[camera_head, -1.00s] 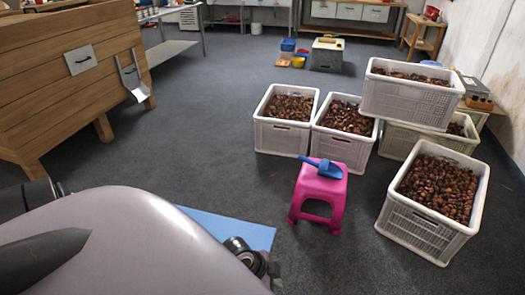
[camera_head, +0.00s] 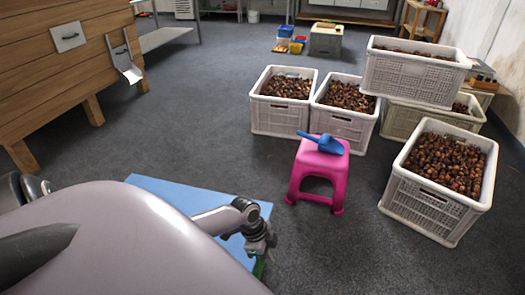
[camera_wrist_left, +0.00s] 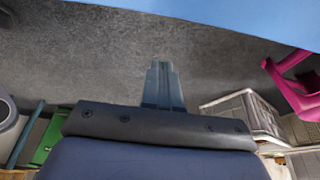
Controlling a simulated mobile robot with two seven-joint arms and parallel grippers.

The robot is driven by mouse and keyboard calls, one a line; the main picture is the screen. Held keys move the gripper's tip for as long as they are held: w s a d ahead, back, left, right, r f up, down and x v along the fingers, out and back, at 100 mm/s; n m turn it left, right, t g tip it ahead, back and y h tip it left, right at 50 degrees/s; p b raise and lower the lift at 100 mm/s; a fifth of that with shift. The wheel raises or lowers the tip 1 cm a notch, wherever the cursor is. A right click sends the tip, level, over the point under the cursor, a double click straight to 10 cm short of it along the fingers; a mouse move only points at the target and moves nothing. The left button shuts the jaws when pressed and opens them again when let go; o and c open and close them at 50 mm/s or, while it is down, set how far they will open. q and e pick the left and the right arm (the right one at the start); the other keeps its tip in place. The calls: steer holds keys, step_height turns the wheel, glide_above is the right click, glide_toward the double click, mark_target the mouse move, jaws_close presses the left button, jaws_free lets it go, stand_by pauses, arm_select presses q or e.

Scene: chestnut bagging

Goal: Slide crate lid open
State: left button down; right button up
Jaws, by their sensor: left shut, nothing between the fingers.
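The wooden crate (camera_head: 50,70) stands at the left edge of the head view, only partly in frame. Its front has a metal plate with a dark handle (camera_head: 68,37) and, beside it, a metal slide with a lip that sticks out (camera_head: 122,60). My left gripper (camera_wrist_left: 163,72) is shut and empty in the left wrist view, with the grey floor behind its fingers. It is apart from the wooden crate, which I cannot make out in the wrist view. In the head view my own body hides much of the lower left. My right gripper is not visible.
A pink stool (camera_head: 318,176) with a blue scoop (camera_head: 325,144) stands mid-floor. White crates of chestnuts (camera_head: 282,117) stand behind it and to the right (camera_head: 420,205). A blue panel (camera_head: 185,195) lies low in front. The floor between the wooden crate and the white crates is clear.

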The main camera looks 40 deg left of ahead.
arm_select(q)
steer(key=a, duration=0.1)
steer(key=s+a+f+b, duration=0.1)
steer(key=f, duration=0.1)
steer(key=shift+s+a+f, duration=0.25)
steer(key=shift+a, duration=0.15)
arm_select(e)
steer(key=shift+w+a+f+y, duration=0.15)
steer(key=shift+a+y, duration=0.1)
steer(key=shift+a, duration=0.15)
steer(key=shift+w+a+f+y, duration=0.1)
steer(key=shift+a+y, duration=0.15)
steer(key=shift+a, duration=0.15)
arm_select(q)
steer(key=shift+a, duration=0.1)
